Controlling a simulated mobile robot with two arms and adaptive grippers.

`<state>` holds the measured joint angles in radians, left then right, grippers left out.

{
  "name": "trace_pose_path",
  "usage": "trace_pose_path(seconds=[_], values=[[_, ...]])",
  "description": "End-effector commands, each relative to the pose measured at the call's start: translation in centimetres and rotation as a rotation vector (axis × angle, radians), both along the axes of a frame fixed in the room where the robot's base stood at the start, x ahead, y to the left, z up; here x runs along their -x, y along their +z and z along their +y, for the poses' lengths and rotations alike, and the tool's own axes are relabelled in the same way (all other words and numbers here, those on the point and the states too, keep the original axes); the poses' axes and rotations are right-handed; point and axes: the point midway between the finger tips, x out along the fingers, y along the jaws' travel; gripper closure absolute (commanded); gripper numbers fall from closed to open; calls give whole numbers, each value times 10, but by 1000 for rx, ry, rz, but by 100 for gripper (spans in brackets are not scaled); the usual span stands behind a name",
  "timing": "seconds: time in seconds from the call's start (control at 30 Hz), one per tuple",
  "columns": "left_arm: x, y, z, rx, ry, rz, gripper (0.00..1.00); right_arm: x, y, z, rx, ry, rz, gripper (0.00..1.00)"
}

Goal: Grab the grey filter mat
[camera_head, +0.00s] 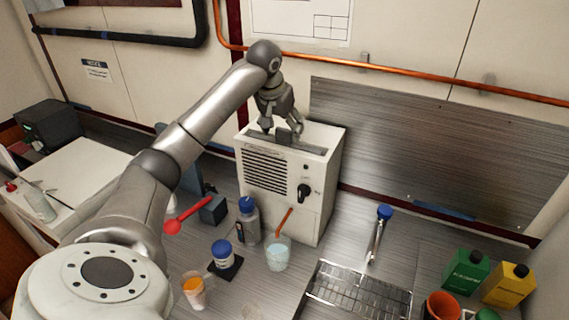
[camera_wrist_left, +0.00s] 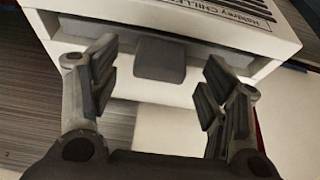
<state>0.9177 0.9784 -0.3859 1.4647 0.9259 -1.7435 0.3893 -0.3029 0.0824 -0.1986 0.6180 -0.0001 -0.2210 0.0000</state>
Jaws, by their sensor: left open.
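The grey filter mat (camera_head: 285,138) sits in the long slot on top of the white chiller box (camera_head: 322,150). Its upright tab (camera_wrist_left: 159,62) stands up from the slot in the left wrist view; the rest is hidden inside. My left gripper (camera_head: 282,126) is above the box top, pointing down. In the left wrist view its open fingers (camera_wrist_left: 160,80) are on either side of the tab, with a gap on both sides. Nothing is held. My right gripper does not show.
Bottles (camera_head: 248,220), a beaker (camera_head: 277,255) with an orange stick and an orange-filled cup (camera_head: 194,290) stand before the box. A wire rack (camera_head: 360,292) lies at right, near green (camera_head: 466,270) and yellow (camera_head: 508,285) containers. A copper pipe (camera_head: 400,72) crosses the wall behind.

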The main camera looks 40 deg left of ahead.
Motion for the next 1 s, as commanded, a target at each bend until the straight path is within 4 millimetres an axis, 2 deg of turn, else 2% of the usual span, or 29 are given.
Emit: trace_pose_path(seconds=[0.03,0.13,0.27,0.47,0.57,1.0], values=[[-2,-2,0,0,1,5,30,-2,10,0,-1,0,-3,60],[-8,-15,2,0,0,3,30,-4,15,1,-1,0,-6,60],[-11,-25,3,0,0,1,30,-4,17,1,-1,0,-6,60],[-12,-27,3,0,0,0,30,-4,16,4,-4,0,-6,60],[-12,-27,3,0,0,0,41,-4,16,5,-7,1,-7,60],[-11,-27,3,1,0,2,97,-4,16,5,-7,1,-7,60]])
